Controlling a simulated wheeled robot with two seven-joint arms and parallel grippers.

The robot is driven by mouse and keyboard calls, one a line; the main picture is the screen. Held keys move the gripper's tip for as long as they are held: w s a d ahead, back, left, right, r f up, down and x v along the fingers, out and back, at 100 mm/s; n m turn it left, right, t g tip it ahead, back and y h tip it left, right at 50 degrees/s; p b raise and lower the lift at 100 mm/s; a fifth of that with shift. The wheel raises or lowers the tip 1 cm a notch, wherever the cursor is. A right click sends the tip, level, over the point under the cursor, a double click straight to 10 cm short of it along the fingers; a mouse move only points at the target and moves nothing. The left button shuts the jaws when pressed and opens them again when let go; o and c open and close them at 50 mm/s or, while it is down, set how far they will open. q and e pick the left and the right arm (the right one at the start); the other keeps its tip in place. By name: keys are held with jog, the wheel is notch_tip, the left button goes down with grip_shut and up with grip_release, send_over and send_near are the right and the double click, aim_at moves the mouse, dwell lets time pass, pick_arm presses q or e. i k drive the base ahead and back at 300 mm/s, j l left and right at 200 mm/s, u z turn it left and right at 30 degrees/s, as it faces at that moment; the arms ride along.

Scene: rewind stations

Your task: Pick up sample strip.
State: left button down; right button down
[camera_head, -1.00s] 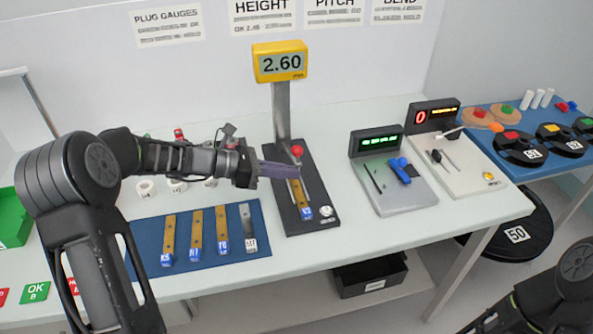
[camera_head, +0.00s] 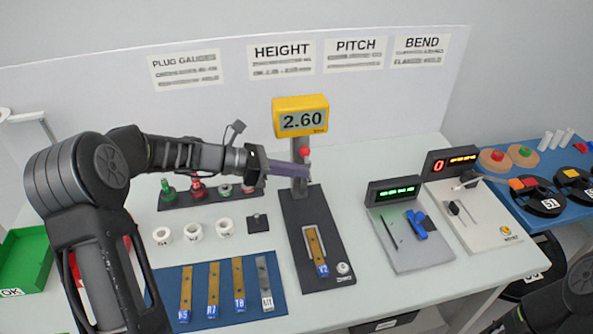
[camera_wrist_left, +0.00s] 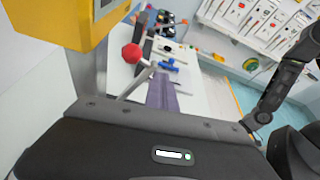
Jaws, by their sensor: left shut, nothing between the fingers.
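A tan sample strip with a blue tag (camera_head: 316,252) lies in the slot of the dark height gauge base (camera_head: 335,262). Several more strips lie in a row on a blue mat (camera_head: 165,286): three tan ones with blue tags, such as this one (camera_head: 213,285), and a grey one with a white tag (camera_head: 264,284). My left gripper (camera_head: 306,170) has its purple fingers shut and empty, in front of the gauge column, apart from the strips. The fingers also show in the left wrist view (camera_wrist_left: 162,92). My right gripper is out of view.
The gauge's yellow display (camera_head: 300,116) reads 2.60 above a red knob (camera_head: 304,152); both are close to my left gripper. White rings (camera_head: 194,231) and a plug gauge rack (camera_head: 210,197) stand behind the mat. Pitch (camera_head: 410,240) and bend (camera_head: 472,215) stations are at right.

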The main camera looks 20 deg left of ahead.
aim_at(322, 269)
jog(key=j, duration=0.35)
jog(key=k, duration=1)
